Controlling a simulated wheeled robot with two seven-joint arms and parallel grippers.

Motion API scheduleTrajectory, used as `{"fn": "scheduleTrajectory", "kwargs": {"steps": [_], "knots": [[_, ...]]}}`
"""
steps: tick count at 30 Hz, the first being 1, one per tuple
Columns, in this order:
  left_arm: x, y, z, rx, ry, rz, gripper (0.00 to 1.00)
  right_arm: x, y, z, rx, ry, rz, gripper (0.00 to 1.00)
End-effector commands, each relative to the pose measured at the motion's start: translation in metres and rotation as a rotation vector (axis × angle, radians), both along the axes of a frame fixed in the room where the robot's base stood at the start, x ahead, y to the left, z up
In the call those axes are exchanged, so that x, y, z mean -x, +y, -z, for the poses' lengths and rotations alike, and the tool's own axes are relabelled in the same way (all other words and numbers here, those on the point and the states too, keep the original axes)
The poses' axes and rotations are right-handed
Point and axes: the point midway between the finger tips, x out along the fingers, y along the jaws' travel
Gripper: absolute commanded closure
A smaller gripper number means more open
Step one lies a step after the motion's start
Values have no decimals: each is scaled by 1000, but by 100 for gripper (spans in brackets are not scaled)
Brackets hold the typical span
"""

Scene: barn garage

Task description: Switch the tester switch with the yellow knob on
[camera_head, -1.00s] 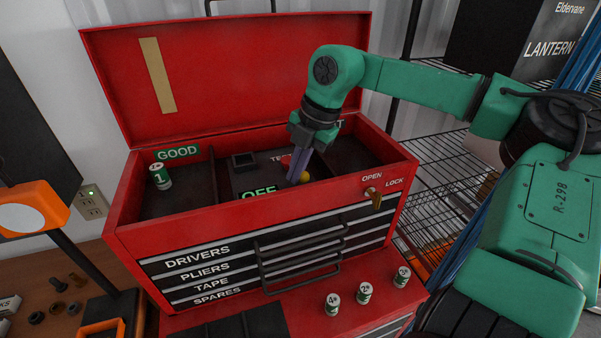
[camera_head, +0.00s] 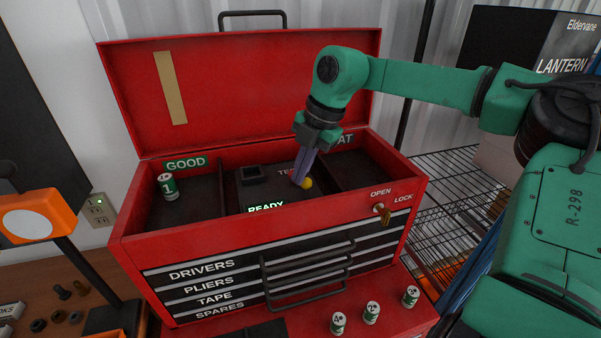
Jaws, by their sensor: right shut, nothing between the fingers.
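The yellow knob (camera_head: 306,183) of the tester switch shows inside the middle compartment of the red toolbox (camera_head: 260,229). A lit green sign in that compartment reads READY (camera_head: 266,208). My right gripper (camera_head: 299,180) reaches down into the compartment from the right, shut and empty. Its fingertips are at the left side of the knob, and I cannot tell whether they touch it. The switch's lever is mostly hidden by the fingers. My left gripper is not in view.
The toolbox lid (camera_head: 250,92) stands open. A battery marked 1 (camera_head: 168,186) stands in the left GOOD compartment, and several more batteries stand in front at the right. A key (camera_head: 383,214) sticks out of the front lock. A wire shelf (camera_head: 440,200) stands at the right.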

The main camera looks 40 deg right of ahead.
Motion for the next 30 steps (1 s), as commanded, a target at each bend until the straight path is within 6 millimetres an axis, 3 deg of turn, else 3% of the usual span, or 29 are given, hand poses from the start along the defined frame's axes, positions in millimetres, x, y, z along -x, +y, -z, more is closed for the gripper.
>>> {"fn": "scheduleTrajectory", "kwargs": {"steps": [14, 21, 30], "knots": [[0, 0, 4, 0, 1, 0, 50, 2, -2, -11, 0, -2, 1, 100], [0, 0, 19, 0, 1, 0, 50, 13, -14, -61, 1, -5, 4, 100], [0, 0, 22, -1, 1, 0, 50, 27, -29, -127, 1, -1, 3, 100]]}}
